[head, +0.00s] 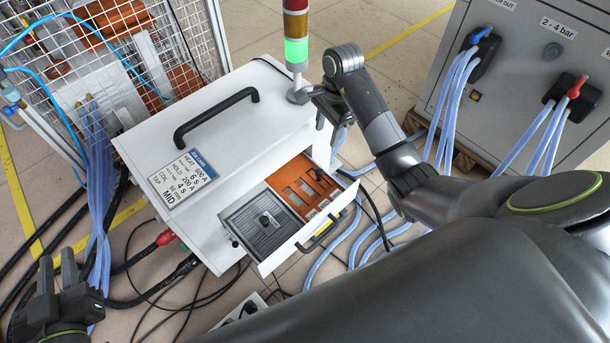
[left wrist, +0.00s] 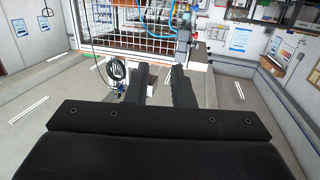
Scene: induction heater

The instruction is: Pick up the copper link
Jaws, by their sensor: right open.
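A drawer (head: 262,266) of the white cabinet stands open. It holds an orange insert (head: 285,183) with several cutouts and a dark grey ribbed compartment or lid (head: 245,232) with a black knob. I cannot make out the copper link for certain; small pale pieces show in the insert's cutouts. My right gripper (head: 318,98) is open beside the signal tower, above the cabinet's back right corner and away from the drawer. My left gripper (head: 57,272) is low at the left, left of the cabinet; its two fingers are apart and empty in the left wrist view (left wrist: 158,88).
The white cabinet (head: 255,135) has a black top handle (head: 215,117) and a settings label. A signal tower (head: 295,50), lit green, rises at its back. A wire cage (head: 110,60) stands left, a grey hose cabinet (head: 540,90) right. Hoses and cables cover the floor.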

